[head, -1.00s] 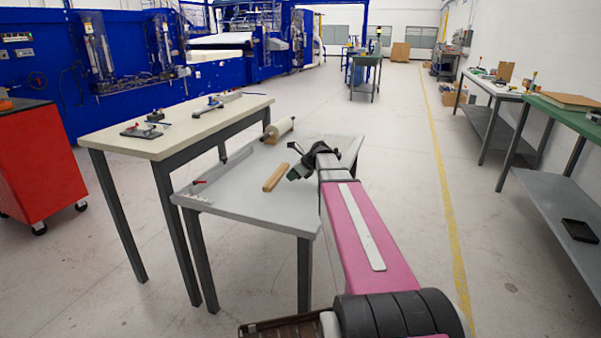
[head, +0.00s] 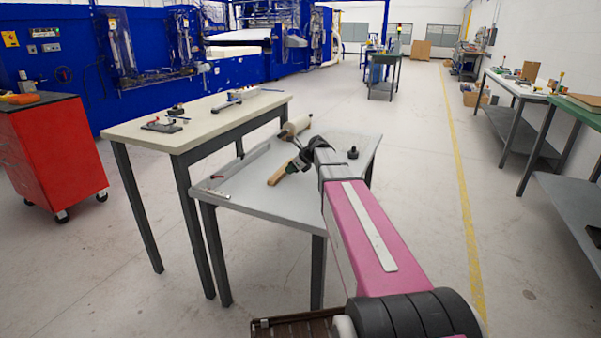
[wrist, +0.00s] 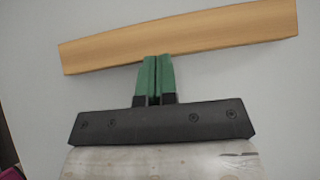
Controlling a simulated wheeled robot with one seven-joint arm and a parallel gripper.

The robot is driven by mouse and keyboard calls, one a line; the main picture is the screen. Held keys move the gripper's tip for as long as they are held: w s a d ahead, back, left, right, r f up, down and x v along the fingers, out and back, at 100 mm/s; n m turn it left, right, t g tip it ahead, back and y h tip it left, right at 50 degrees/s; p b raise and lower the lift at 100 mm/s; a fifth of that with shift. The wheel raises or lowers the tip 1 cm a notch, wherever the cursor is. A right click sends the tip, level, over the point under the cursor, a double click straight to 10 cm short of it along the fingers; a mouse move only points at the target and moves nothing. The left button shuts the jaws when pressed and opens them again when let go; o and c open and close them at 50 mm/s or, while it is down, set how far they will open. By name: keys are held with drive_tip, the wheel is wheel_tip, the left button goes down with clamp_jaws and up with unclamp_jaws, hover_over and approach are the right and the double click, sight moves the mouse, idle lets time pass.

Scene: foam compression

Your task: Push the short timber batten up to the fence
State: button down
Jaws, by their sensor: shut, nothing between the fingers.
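The timber batten (head: 277,177) is a short light-wood bar lying on the grey table, apart from the fence. In the wrist view the batten (wrist: 190,38) runs slightly tilted across the top of the picture. The fence (head: 239,165) is a low pale grey rail along the table's left side. My gripper (head: 291,167) is low over the table on the batten's right side, away from the fence. In the wrist view my gripper (wrist: 158,60) has its green fingers shut together, empty, with the tips at the batten's near long edge. I cannot tell whether they touch it.
A pale roller (head: 295,127) lies at the table's far end, and a small black knob-like object (head: 353,152) stands at right. A red-handled item (head: 216,178) is at the left corner. The table (head: 258,209) is bare between batten and fence.

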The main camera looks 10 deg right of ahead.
drive_tip(key=w+a, duration=0.3)
drive_tip(key=a, duration=0.1)
drive_tip(key=w+a, duration=0.3)
drive_tip(key=a, duration=0.2)
drive_tip(key=w+a, duration=0.3)
drive_tip(key=a, duration=0.2)
drive_tip(key=shift+w+a, duration=0.1)
drive_tip(key=shift+w, duration=0.2)
drive_tip(key=shift+s, duration=0.1)
